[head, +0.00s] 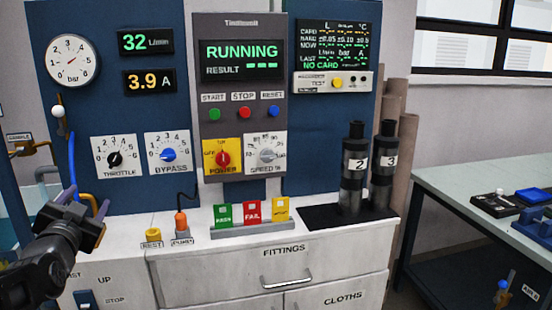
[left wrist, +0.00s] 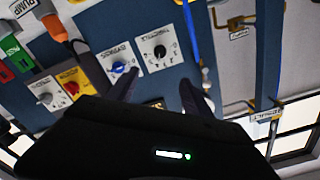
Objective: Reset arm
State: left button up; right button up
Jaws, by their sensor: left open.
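My left gripper (head: 86,205) is open and empty at the left of the head view, in front of the bench's left part and below the gauge. In the left wrist view its two dark fingers (left wrist: 158,84) stand apart with nothing between them, and the panel appears upside down beyond. The throttle knob (head: 115,158) and the blue bypass knob (head: 168,155) are right of and above the gripper; no contact shows. The throttle knob also shows in the left wrist view (left wrist: 159,51). My right gripper is in neither view.
The control panel (head: 240,103) reads RUNNING. Green, red and yellow card holders (head: 252,212) and an orange pump plug (head: 181,220) stand on the white bench. Two dark cylinders marked 2 (head: 355,170) and 3 (head: 383,165) stand on a black mat. A grey-green table (head: 450,185) is at right.

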pick_arm(q)
jog(key=w+d+f+n+g+h, duration=0.1)
jog(key=d+f+n+g+h, duration=0.3)
jog(key=f, duration=0.8)
jog(key=w+d+f+n, duration=0.1)
jog(key=d+f, duration=0.5)
jog(key=f, duration=0.7)
jog(key=s+d+f+n+g+h, duration=0.1)
jog(key=s+d+f+g+h, duration=0.2)
jog(key=d+f, duration=0.6)
jog(key=s+d+f+g+h, duration=0.1)
jog(key=s+d+f+g, duration=0.35)
jog(key=f, duration=0.75)
jog(key=s+d+f+g+h, duration=0.1)
jog(key=s+d+f+g, duration=0.1)
jog(key=s+d+f, duration=0.4)
jog(key=s+d+f+m+g, duration=0.1)
jog(key=s+d+f, duration=0.25)
jog(key=s, duration=0.55)
jog(key=s+d+f+g+h, duration=0.1)
jog(key=s+d+f+g, duration=0.1)
jog(key=s+d+f, duration=0.4)
notch_tip(320, 180, up, 15)
jog(key=s+p, duration=0.1)
jog(key=p, duration=1.3)
jog(key=shift+s, duration=0.4)
